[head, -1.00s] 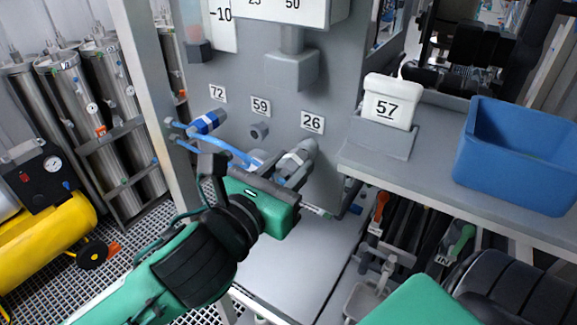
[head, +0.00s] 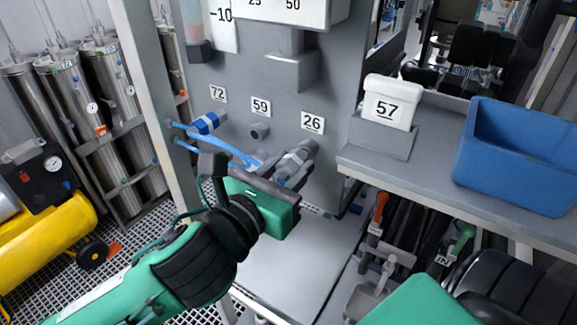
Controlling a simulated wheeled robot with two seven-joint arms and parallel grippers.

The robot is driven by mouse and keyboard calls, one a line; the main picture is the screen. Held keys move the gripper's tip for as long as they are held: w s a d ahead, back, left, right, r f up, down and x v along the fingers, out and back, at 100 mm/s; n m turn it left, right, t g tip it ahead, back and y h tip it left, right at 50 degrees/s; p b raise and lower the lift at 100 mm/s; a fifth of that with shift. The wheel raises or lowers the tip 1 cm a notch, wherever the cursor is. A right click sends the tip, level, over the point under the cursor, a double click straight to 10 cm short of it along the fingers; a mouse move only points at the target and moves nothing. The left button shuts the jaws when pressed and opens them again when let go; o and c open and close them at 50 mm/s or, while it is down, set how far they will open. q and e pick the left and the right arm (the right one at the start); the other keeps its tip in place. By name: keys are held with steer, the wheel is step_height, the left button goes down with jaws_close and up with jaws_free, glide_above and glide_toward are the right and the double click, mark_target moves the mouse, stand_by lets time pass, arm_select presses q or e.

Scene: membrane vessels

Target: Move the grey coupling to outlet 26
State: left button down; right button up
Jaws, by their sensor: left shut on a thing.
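The grey coupling (head: 296,158) is in my left gripper (head: 278,175), just below the label 26 (head: 312,122) on the grey panel. My left gripper is shut on it, and its green body hides part of the coupling and its hose. The coupling is at or very near outlet 26, which it covers; I cannot tell whether it is seated. Outlet 59 (head: 260,131) is a bare grey stub under its label. A blue coupling (head: 208,122) is at outlet 72, with blue hoses running down toward my gripper. My right gripper is not in view.
A grey shelf (head: 432,138) to the right holds a white container marked 57 (head: 388,103) and a blue bin (head: 518,155). A grey post (head: 150,90) stands left of the panel. The grey surface (head: 300,262) below my gripper is mostly clear.

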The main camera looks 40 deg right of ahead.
arm_select(q)
steer(key=shift+d, duration=0.15)
steer(key=shift+w+d, duration=0.2)
steer(key=shift+d, duration=0.2)
steer(key=c, duration=0.9)
jaws_free()
steer(key=shift+s+a+f, duration=0.1)
steer(key=shift+a, duration=0.2)
steer(key=shift+b+v, duration=4.7)
steer(key=shift+v, duration=1.9)
